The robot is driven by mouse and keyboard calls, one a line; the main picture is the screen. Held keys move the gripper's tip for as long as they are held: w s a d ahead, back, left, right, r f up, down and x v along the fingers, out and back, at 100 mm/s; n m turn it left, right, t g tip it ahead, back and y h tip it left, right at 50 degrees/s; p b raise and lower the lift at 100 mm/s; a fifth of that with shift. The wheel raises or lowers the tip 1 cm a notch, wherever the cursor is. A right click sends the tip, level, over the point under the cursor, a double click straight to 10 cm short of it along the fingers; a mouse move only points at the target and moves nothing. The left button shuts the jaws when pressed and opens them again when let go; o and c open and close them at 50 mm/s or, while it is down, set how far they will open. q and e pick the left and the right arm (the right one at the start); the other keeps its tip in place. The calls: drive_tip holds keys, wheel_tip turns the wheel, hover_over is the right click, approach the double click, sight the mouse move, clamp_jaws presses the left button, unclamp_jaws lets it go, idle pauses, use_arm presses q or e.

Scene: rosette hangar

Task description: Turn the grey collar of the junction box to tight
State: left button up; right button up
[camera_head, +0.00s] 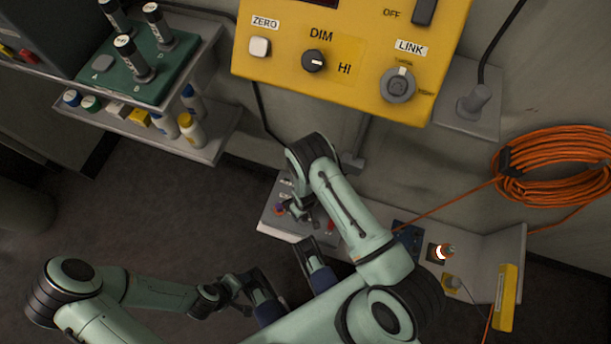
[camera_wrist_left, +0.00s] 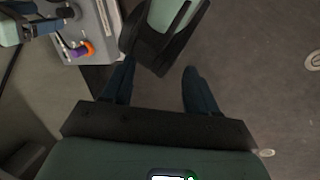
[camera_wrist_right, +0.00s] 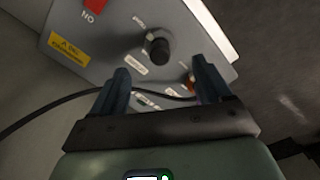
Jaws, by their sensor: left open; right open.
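The junction box appears to be the grey box (camera_head: 268,224) on the low shelf. In the right wrist view its grey face (camera_wrist_right: 115,45) carries a round grey collar (camera_wrist_right: 153,36) with a dark centre, and small labels around it. My right gripper (camera_wrist_right: 162,70) is open and empty, its fingers pointing at the box just below the collar, apart from it. In the head view my right arm hides much of the box. My left gripper (camera_wrist_left: 157,70) is open and empty, pointing at bare floor beside my other arm; the box's corner (camera_wrist_left: 72,55) shows at upper left.
A red switch (camera_wrist_right: 95,12), yellow label (camera_wrist_right: 68,50) and black cable (camera_wrist_right: 75,100) lie by the collar. An orange and purple part (camera_wrist_left: 82,49) sits on the box. Above hangs a yellow console (camera_head: 290,80) with a LINK fitting (camera_head: 398,86). An orange cable coil (camera_head: 550,165) hangs right.

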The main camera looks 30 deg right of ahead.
use_arm(q)
drive_tip(key=shift+s+d+r+g+p, duration=0.2)
drive_tip(key=shift+s+d+r+p, duration=0.05)
drive_tip(key=shift+s+r, duration=0.25)
drive_tip(key=shift+s+d+r+g+p, duration=0.25)
drive_tip(key=shift+s+r, duration=0.1)
drive_tip(key=shift+s, duration=0.25)
use_arm(e)
wheel_tip(320, 180, up, 5)
drive_tip(key=shift+r, duration=0.15)
use_arm(q)
drive_tip(key=shift+a, duration=0.1)
use_arm(e)
drive_tip(key=shift+s, duration=0.1)
